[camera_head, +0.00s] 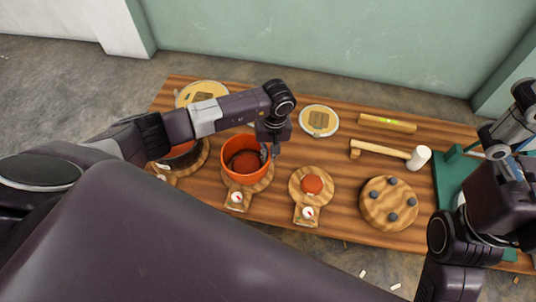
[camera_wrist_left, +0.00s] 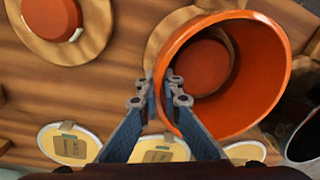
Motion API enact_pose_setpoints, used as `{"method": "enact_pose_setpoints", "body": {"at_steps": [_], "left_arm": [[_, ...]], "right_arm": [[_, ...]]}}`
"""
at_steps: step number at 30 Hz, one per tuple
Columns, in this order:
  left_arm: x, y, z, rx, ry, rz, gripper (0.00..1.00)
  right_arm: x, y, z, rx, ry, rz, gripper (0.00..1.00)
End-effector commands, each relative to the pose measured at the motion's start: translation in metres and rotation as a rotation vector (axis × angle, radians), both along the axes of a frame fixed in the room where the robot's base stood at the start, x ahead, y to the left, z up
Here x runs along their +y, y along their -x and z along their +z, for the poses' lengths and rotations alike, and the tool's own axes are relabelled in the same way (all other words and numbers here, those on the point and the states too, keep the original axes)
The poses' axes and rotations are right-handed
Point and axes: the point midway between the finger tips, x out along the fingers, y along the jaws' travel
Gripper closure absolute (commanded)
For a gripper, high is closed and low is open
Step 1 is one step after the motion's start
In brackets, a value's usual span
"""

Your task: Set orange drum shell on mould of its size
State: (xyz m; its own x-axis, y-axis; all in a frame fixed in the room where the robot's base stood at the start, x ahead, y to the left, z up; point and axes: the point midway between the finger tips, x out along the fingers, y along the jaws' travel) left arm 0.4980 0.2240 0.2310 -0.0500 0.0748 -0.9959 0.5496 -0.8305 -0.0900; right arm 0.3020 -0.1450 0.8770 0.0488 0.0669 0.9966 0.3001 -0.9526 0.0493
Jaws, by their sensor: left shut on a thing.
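The orange drum shell (camera_head: 234,150) is an open, flared ring over the middle round wooden mould board (camera_head: 262,184). It also shows large in the left wrist view (camera_wrist_left: 255,112), with a red-brown mould disc (camera_wrist_left: 203,66) visible through it. I cannot tell whether the shell rests on the board or hangs just above it. My left gripper (camera_wrist_left: 162,92) is shut on the shell's near wall, one finger on each side of the rim. A smaller mould with a red disc (camera_head: 312,184) stands bare to the right. My right arm is at the right edge; its fingertips are not clear.
A dark shell (camera_head: 183,158) sits on the left mould board, partly behind my left arm. Round pale discs (camera_head: 319,121) lie along the back. A level (camera_head: 388,123), a mallet (camera_head: 418,157) and a round board with dark knobs (camera_head: 375,205) occupy the right side.

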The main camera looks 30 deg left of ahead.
Motion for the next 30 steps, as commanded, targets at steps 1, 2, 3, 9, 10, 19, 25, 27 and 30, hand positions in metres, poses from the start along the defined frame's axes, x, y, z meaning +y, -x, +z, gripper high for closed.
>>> {"method": "enact_pose_setpoints", "body": {"at_steps": [1,2,3,9,10,19,25,27,30], "left_arm": [[0.0004,-0.0005,-0.0010,-0.001,-0.001,0.000,1.00],[0.0004,-0.0005,-0.0016,-0.001,-0.001,0.000,1.00],[0.0004,-0.0006,-0.0023,-0.001,-0.001,0.001,1.00],[0.0004,-0.0008,-0.0036,-0.001,0.000,0.001,1.00],[0.0004,-0.0008,-0.0035,-0.001,0.000,0.001,1.00],[0.0003,-0.0006,-0.0035,-0.001,0.000,0.001,0.77],[0.0003,-0.0004,-0.0037,-0.001,0.000,0.001,0.74],[0.0002,-0.0001,-0.0040,-0.001,0.001,0.001,0.74],[0.0003,-0.0009,-0.0002,-0.001,0.000,0.001,0.74]], "right_arm": [[0.0001,-0.0002,-0.0011,0.000,0.000,0.000,0.00],[0.0002,-0.0003,-0.0013,0.000,0.001,0.000,0.00],[0.0003,-0.0002,-0.0010,-0.003,0.001,0.000,0.00],[0.0011,0.0003,0.0041,-0.018,0.003,-0.001,0.00],[0.0011,0.0004,0.0047,-0.019,0.003,-0.001,0.00],[0.0002,0.0032,0.0064,-0.028,0.001,0.000,0.00],[0.0000,0.0034,0.0058,-0.026,0.000,0.000,0.00],[-0.0006,0.0026,0.0042,-0.020,-0.002,-0.002,0.00],[-0.0007,0.0017,0.0033,-0.017,-0.002,-0.002,0.00]]}}
